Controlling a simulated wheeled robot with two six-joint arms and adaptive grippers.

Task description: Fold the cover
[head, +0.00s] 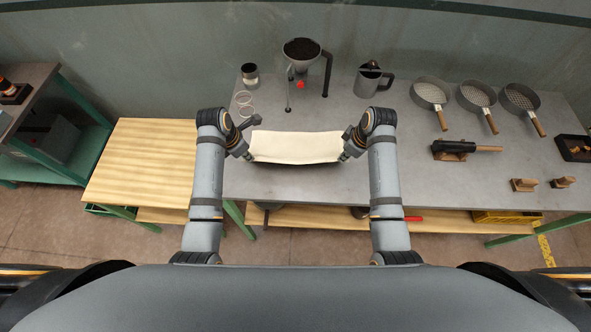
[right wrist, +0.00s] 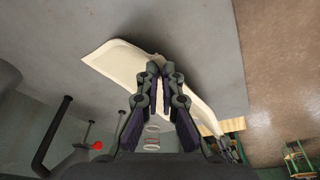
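The cover (head: 296,147) is a cream cloth stretched between my two grippers over the grey workbench, with a dark shadow below its front edge. It looks lifted a little and sags slightly in the middle. My left gripper (head: 248,152) is at its left end and appears shut on it, though the fingertips are small here. My right gripper (head: 345,153) is at its right end. In the right wrist view my right fingers (right wrist: 160,66) are nearly together with the cover (right wrist: 120,62) between their tips. Part of the cover is hidden behind the fingers there.
Behind the cover stand a funnel-topped device (head: 302,50) with a red knob, a jar (head: 250,75) and a metal jug (head: 371,80). Several sieves (head: 430,92) and a dark wooden-handled tool (head: 460,149) lie to the right. A wooden table (head: 140,165) at left is bare.

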